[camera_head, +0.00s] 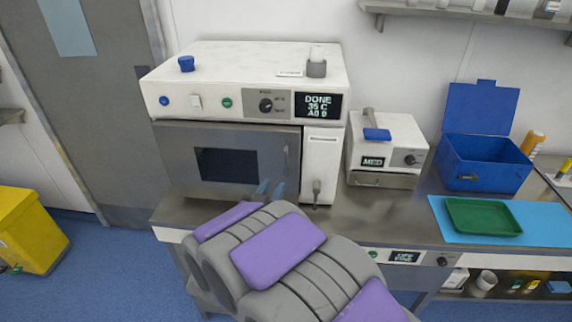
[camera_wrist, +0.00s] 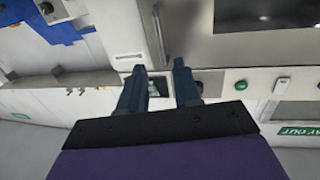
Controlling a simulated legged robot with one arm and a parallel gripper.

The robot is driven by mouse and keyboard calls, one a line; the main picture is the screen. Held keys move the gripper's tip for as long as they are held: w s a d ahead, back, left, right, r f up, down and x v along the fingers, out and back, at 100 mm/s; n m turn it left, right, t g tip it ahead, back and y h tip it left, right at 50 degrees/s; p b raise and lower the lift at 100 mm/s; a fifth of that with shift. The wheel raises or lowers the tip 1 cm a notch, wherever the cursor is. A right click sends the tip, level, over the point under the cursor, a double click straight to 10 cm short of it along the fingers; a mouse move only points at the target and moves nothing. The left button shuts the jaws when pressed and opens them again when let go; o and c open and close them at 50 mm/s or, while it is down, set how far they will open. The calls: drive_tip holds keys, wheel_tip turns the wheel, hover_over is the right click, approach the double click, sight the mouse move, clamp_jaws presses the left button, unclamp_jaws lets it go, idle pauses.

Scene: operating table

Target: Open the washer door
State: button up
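The washer (camera_head: 245,90) is a white box on the steel counter, with a display reading DONE. Its grey door (camera_head: 228,160) with a dark window looks shut. The door also shows in the wrist view (camera_wrist: 270,40). A slim upright handle (camera_wrist: 160,38) is at the door's edge in the wrist view; in the head view it is near the door's right side. My gripper (camera_wrist: 160,75) has two dark blue fingers, apart with nothing held between them. In the head view my gripper (camera_head: 270,188) is in front of the door's lower right corner. The handle is beyond the fingertips, not between them.
Right of the washer stand a small white device (camera_head: 385,145), an open blue box (camera_head: 485,160) and a green tray (camera_head: 482,216) on a blue mat (camera_head: 545,228). A yellow bin (camera_head: 35,230) is on the floor at left. The counter front (camera_head: 400,220) is partly bare.

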sight(285, 163)
drive_tip(key=b+x, duration=0.2)
drive_tip(key=x, duration=0.8)
drive_tip(key=shift+w+d+f, duration=0.1)
drive_tip(key=shift+w+d, duration=0.15)
drive_tip(key=shift+w, duration=0.6)
drive_tip(key=shift+w+a, duration=0.15)
clamp_jaws()
